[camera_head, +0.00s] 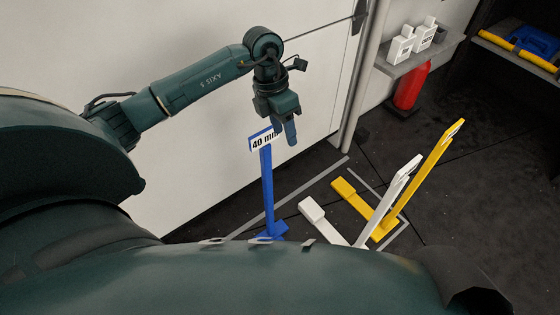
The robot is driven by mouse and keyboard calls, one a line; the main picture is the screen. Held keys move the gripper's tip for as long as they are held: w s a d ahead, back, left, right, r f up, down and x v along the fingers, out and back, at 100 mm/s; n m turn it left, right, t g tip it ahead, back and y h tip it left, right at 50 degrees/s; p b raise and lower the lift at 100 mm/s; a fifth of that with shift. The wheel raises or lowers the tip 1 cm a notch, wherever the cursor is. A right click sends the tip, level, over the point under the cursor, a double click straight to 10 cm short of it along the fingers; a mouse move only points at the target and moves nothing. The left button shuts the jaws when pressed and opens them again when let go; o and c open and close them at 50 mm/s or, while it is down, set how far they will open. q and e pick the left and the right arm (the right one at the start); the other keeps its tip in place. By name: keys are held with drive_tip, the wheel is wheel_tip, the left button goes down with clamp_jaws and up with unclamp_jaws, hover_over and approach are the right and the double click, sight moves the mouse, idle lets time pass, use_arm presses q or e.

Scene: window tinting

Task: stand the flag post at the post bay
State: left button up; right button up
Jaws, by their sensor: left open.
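A blue flag post (267,190) stands upright on the dark floor, with a white, blue-edged flag (264,140) at its top that reads about "40 min". My left gripper (287,132) points down right beside the flag, in front of part of its right end. It is open, and I cannot tell whether its fingers touch the flag. The foot of the post shows only partly, above my own body at the bottom. Grey lines on the floor (331,176) mark out an area around the posts. My right gripper is not in view.
A white post (385,203) and a yellow post (420,180) with long floor feet stand to the right. A red cylinder (411,86) stands below a grey shelf (420,55) with white bottles (401,45). A white wall panel (190,130) is behind my left arm. Open floor lies at right.

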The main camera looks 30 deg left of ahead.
use_arm(q)
drive_tip(key=s+d+g+h, duration=0.1)
drive_tip(key=s+d+h, duration=0.3)
drive_tip(key=d, duration=0.4)
drive_tip(key=s+d+h, duration=0.4)
drive_tip(key=d, duration=0.4)
drive_tip(key=s+d+r+n+t+h, duration=0.4)
drive_tip(key=d+r+n+t+h, duration=0.2)
drive_tip(key=r+n+t+h, duration=0.4)
drive_tip(key=w+a+n+t+y, duration=0.2)
drive_tip(key=a+n+t+y, duration=0.55)
drive_tip(key=n, duration=0.95)
drive_tip(key=s+a+f+n+g+y, duration=0.2)
drive_tip(key=s+a+f+n+y, duration=0.1)
drive_tip(key=s+f+n+y, duration=0.3)
wheel_tip(320, 180, down, 4)
drive_tip(key=n+y, duration=0.2)
drive_tip(key=n, duration=0.3)
drive_tip(key=shift+a, duration=0.35)
